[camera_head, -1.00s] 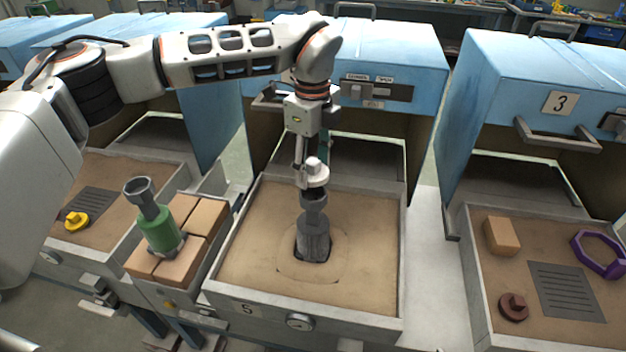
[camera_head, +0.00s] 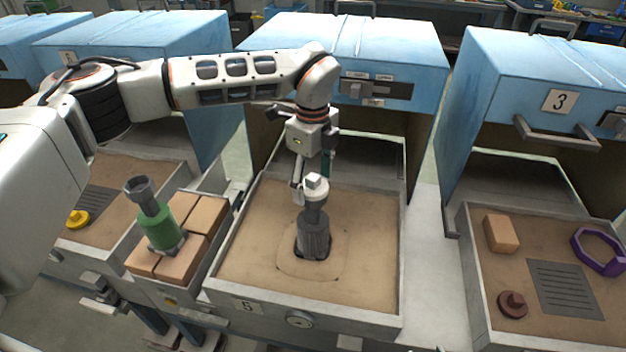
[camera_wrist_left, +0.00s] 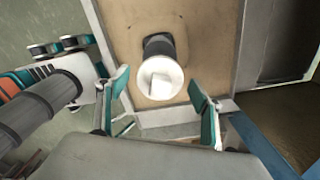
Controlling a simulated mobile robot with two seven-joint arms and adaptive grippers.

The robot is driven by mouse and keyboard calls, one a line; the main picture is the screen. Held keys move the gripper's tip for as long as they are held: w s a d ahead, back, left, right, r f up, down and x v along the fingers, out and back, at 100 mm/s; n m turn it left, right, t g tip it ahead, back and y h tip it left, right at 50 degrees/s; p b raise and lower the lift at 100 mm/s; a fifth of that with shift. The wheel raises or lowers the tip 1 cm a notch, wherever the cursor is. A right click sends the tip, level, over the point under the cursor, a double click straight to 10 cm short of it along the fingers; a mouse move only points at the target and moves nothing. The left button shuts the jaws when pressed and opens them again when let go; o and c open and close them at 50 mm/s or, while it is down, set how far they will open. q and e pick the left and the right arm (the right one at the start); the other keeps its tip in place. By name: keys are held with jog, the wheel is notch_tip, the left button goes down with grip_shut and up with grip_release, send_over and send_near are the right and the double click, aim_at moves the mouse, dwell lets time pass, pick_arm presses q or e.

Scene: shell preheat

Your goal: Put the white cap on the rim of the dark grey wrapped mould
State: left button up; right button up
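The white cap (camera_head: 316,187) sits on top of the dark grey wrapped mould (camera_head: 313,236), covering its cup-shaped rim. The mould stands upright in the sand of the middle tray. In the left wrist view the cap (camera_wrist_left: 160,77) shows as a round white disc with a square knob, over the dark mould body (camera_wrist_left: 160,43). My left gripper (camera_head: 312,184) is around the cap from above. Its teal fingers (camera_wrist_left: 160,92) stand apart on both sides, with narrow gaps visible. My right gripper (camera_wrist_left: 57,45) shows in the left wrist view, low beyond the tray, fingers apart and empty.
A green wrapped mould (camera_head: 163,234) with a grey cup stands among tan bricks (camera_head: 207,215) to the left. The middle tray's walls (camera_head: 402,240) surround the sand. A blue furnace (camera_head: 400,60) stands behind. The right tray holds a brick (camera_head: 501,233) and a purple ring (camera_head: 597,252).

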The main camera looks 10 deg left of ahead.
aim_at(313, 177)
pick_arm(q)
jog(key=shift+r, duration=0.1)
jog(key=shift+r, duration=0.2)
notch_tip(313, 177, up, 12)
jog(key=b, duration=0.1)
dwell(0.3)
jog(key=shift+f, duration=0.15)
